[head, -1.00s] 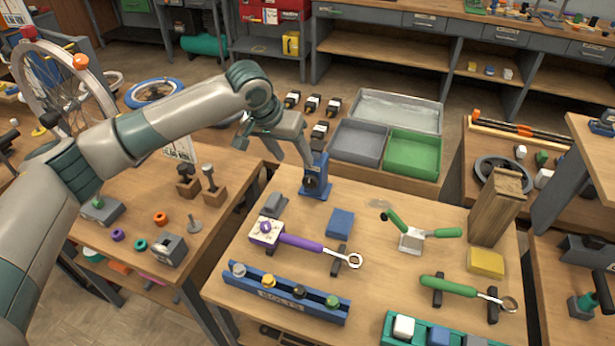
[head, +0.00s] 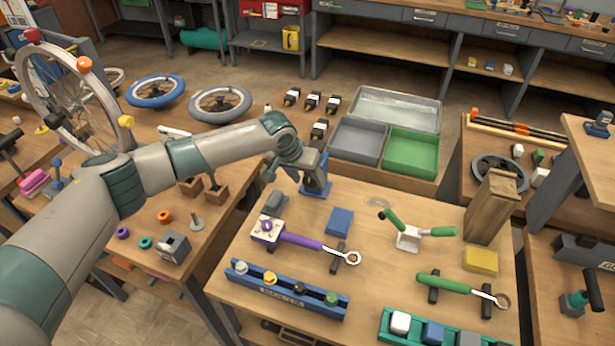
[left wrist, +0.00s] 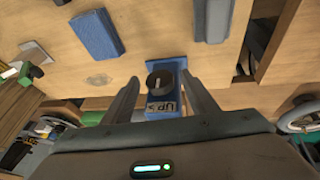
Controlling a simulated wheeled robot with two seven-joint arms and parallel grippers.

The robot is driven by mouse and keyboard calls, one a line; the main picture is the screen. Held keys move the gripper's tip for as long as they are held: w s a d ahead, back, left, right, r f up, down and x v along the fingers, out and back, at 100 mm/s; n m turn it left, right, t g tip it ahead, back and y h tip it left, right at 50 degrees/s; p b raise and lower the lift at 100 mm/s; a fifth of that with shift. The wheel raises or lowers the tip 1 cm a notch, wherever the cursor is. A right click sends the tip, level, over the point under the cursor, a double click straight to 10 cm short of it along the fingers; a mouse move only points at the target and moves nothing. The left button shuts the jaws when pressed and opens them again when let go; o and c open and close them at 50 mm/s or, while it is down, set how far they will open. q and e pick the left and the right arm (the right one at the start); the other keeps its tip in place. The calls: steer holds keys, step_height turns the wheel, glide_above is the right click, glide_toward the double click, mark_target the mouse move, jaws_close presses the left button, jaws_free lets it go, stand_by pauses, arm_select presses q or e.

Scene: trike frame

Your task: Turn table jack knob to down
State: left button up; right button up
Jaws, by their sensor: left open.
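The table jack is a blue block with a round black knob, standing at the far edge of the front table. In the head view the blue jack (head: 317,188) is partly covered by my left gripper (head: 303,186), which hides its knob. In the left wrist view the black knob (left wrist: 160,82) with a light mark shows between and beyond the fingers of my left gripper (left wrist: 160,78). A plate reading "UP" (left wrist: 162,107) is beside the knob. The fingers are apart; I cannot tell whether they touch the knob. My right gripper is not in view.
A grey block (head: 275,201), a blue block (head: 340,222) and a purple-handled wrench (head: 300,240) lie near the jack. A green-handled clamp (head: 408,238) stands to the right. Grey and green bins (head: 357,141) are behind the table.

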arm_select(q)
steer(key=c, duration=1)
steer(key=shift+a+h, duration=0.1)
steer(key=shift+h, duration=0.2)
steer(key=shift+a+f+g+h, duration=0.1)
steer(key=shift+f+g+h, duration=0.05)
steer(key=shift+g+h, duration=0.2)
steer(key=shift+w+a+f+n+h+b, duration=0.15)
steer(key=shift+n+h+b, duration=0.15)
steer(key=shift+h+b, duration=0.4)
steer(key=h+b, duration=0.2)
steer(key=shift+a+f+n+g+h+b, duration=0.1)
steer(key=shift+n+g+h+b, duration=0.15)
steer(key=shift+n+g+b, duration=0.1)
steer(key=shift+a+h+b, duration=0.1)
steer(key=shift+h+b, duration=0.6)
steer(key=shift+b, duration=0.1)
steer(key=shift+r, duration=0.2)
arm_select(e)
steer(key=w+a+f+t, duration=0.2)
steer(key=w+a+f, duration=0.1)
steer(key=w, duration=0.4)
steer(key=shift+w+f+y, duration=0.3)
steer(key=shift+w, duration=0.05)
